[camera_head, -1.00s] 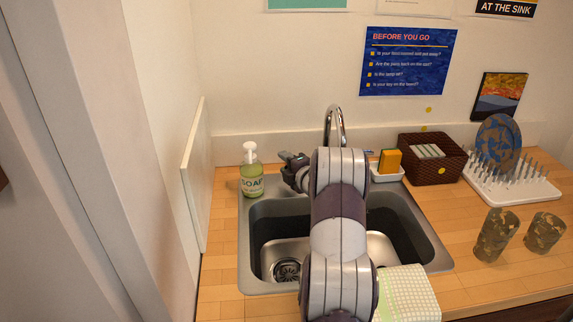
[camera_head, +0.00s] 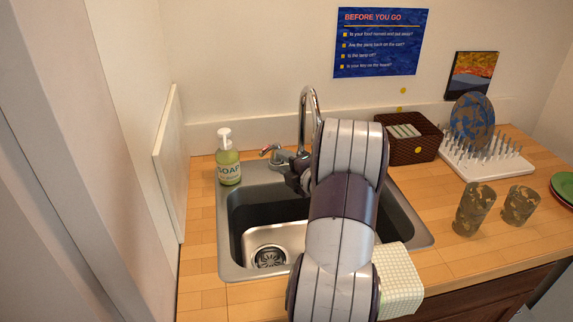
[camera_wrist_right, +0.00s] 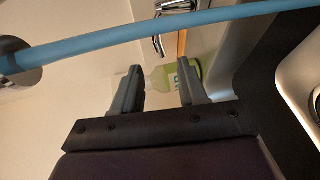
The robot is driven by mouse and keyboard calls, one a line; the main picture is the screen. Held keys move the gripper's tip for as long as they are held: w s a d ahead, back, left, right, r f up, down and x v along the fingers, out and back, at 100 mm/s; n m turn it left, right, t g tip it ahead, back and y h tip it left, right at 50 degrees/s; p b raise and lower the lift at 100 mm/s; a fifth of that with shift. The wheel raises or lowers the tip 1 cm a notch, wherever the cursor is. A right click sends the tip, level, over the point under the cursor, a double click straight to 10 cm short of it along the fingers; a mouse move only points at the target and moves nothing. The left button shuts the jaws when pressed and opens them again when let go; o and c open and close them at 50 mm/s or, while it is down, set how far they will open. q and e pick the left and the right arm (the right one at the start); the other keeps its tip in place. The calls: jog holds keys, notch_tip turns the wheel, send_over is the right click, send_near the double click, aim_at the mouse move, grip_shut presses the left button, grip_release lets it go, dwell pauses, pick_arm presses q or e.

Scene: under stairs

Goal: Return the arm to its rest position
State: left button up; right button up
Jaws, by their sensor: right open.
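My right arm (camera_head: 340,220) reaches up over the sink in the head view. Its gripper (camera_head: 284,162) is at the back rim, left of the tall chrome faucet (camera_head: 309,105) and beside a small red-marked piece (camera_head: 270,148) that looks like the tap lever. I cannot tell whether they touch. In the right wrist view the gripper (camera_wrist_right: 158,82) has its two fingers apart with nothing held between them. The green soap bottle (camera_wrist_right: 178,75) shows beyond the fingers, and chrome tap parts (camera_wrist_right: 172,10) show above. My left gripper is out of view.
The soap bottle (camera_head: 228,160) stands left of the sink (camera_head: 232,268). Right of the arm are a checked cloth (camera_head: 397,280), a brown basket (camera_head: 412,150), a dish rack (camera_head: 505,165) with a plate, and two patterned cups (camera_head: 474,210). A panel (camera_head: 170,160) borders the counter's left.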

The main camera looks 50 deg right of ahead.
dwell(0.3)
jog(key=w+a+m+g+p, duration=0.35)
jog(key=a+m, duration=0.25)
jog(key=a, duration=0.5)
jog(key=s+a+f+m+g+y, duration=0.1)
jog(key=s+a+m+g, duration=0.1)
jog(key=a, duration=0.4)
jog(key=s+a+f+m+g+y+p, duration=0.1)
jog(key=s+a+m+g, duration=0.1)
jog(key=s+a, duration=0.3)
jog(key=s+a+f+m+g+p, duration=0.1)
jog(key=s+a+m+g, duration=0.2)
jog(key=a, duration=0.5)
jog(key=shift+s+a+g+y, duration=0.15)
jog(key=shift+a+g+y, duration=0.2)
jog(key=shift+a+y, duration=0.05)
jog(key=s+a+g, duration=0.1)
jog(key=s, duration=0.1)
jog(key=s+a+m+g, duration=0.1)
jog(key=s+a, duration=0.1)
jog(key=s, duration=0.1)
jog(key=s+a+m+y+p, duration=0.1)
jog(key=s+a, duration=0.1)
jog(key=shift+s+a+f+g, duration=0.15)
jog(key=shift+s+g, duration=0.25)
jog(key=shift+s+a, duration=0.1)
